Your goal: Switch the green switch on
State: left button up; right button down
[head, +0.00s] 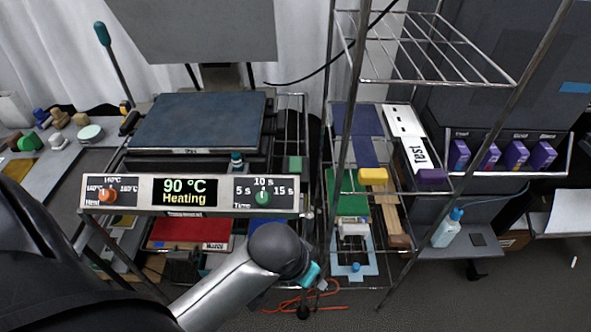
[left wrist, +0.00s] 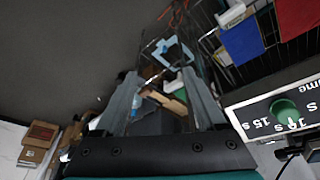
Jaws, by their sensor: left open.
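The green switch (head: 263,198) is a round knob at the right end of the control panel (head: 222,194), with time labels 5 s, 10 s and 15 s around it. It points up toward 10 s. It also shows at the right edge of the left wrist view (left wrist: 285,112). The panel display (head: 184,192) reads 90 °C Heating. My left gripper (head: 322,284) is below and right of the panel, apart from the switch; in the left wrist view (left wrist: 160,80) its fingers are spread and empty. My right gripper is not in view.
An orange knob (head: 107,195) is at the panel's left end. A dark heating plate (head: 200,122) is behind the panel. A wire rack (head: 440,55) with boxes and blocks stands to the right. A bottle (head: 447,232) stands beyond it. Orange cable (head: 335,308) lies on the floor.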

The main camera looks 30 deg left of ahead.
pick_arm(q)
jog(key=w+r, duration=0.4)
jog(key=n+y, duration=0.3)
jog(key=n, duration=0.5)
send_near(295, 165)
jog(key=b+x, duration=0.3)
jog(key=x, duration=0.4)
jog(key=shift+w+f, duration=0.2)
jog(key=shift+f, duration=0.15)
grip_shut()
